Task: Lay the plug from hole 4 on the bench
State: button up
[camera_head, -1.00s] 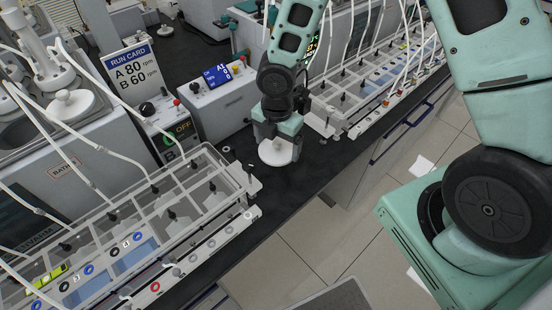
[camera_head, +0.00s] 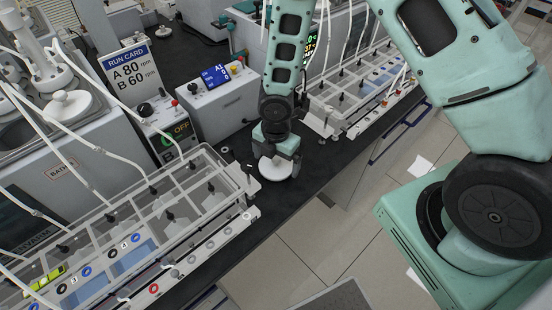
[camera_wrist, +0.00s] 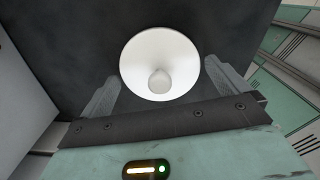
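A white round lid-like plug (camera_head: 273,168) with a small knob is on the dark bench top (camera_head: 262,208), between the two rack units. In the wrist view the plug (camera_wrist: 150,50) faces me, and its knob stands free. My gripper (camera_head: 277,162) is just above it, pointing down. In the wrist view its two fingers (camera_wrist: 160,82) are wide apart on either side of the plug, with a dark gap on each side. I cannot tell which hole the plug came from. A label 4 shows on the front left rack (camera_head: 124,244).
The front left clear rack (camera_head: 222,170) stands left of my gripper, with thin white tubes above it. A similar rack (camera_head: 322,112) stands to the right. A grey control box (camera_head: 218,105) and a run card (camera_head: 128,72) stand behind. The bench's front edge is close.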

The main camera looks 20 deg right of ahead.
aim_at(276, 158)
notch_tip(276, 158, up, 12)
jog(key=p, duration=0.1)
jog(key=s+a+r+m, duration=0.3)
jog(key=s+r+m, duration=0.5)
jog(key=s, duration=0.2)
jog(key=s+a+r+m, duration=0.3)
jog(key=s+r+m, duration=0.4)
jog(key=s, duration=0.3)
jog(key=shift+r+m+y, duration=0.3)
jog(key=shift+r+m, duration=0.05)
jog(key=shift+m, duration=0.55)
